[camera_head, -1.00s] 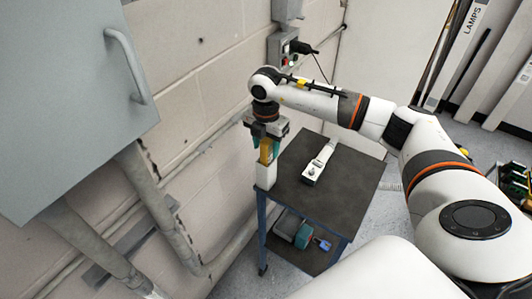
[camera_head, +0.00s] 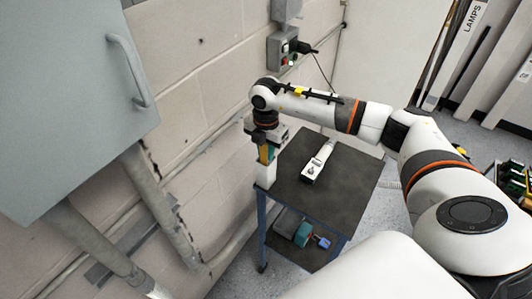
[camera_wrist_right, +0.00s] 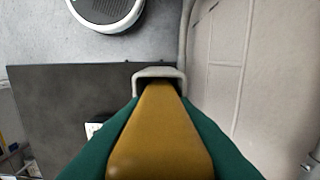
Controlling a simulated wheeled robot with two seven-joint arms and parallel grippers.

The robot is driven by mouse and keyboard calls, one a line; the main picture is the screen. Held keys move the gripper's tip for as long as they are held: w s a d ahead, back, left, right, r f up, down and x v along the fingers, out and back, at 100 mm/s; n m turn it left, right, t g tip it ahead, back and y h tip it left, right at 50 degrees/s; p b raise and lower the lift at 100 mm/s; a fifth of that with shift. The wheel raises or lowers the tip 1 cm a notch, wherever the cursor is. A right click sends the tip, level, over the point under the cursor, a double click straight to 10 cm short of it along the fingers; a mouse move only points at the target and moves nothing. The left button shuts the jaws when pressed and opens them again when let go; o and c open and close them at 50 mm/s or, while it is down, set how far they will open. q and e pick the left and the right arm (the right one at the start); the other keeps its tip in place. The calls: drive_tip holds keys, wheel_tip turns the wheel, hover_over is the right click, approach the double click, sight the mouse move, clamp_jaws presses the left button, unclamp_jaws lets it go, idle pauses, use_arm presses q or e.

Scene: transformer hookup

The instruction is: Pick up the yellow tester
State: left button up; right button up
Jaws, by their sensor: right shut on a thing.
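The yellow tester (camera_head: 264,154) stands upright in a white holder (camera_head: 266,175) at the near left corner of a dark-topped table (camera_head: 335,200). My right gripper (camera_head: 265,152) points down from above and is shut on the tester. In the right wrist view, the tester (camera_wrist_right: 160,135) fills the space between the green fingers, one on each side. Its far end reaches to the opening of the pale holder (camera_wrist_right: 160,75); how deep it sits inside is hidden. My left gripper is not in view.
A white long-handled device (camera_head: 316,168) lies on the table. A teal and grey item (camera_head: 293,230) sits on the lower shelf. The block wall (camera_head: 205,100) is close on the left, with a grey cabinet (camera_head: 70,100) and a socket box (camera_head: 284,48).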

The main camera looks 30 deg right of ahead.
wheel_tip(320, 180, up, 18)
drive_tip(key=b, duration=0.4)
idle(1.1)
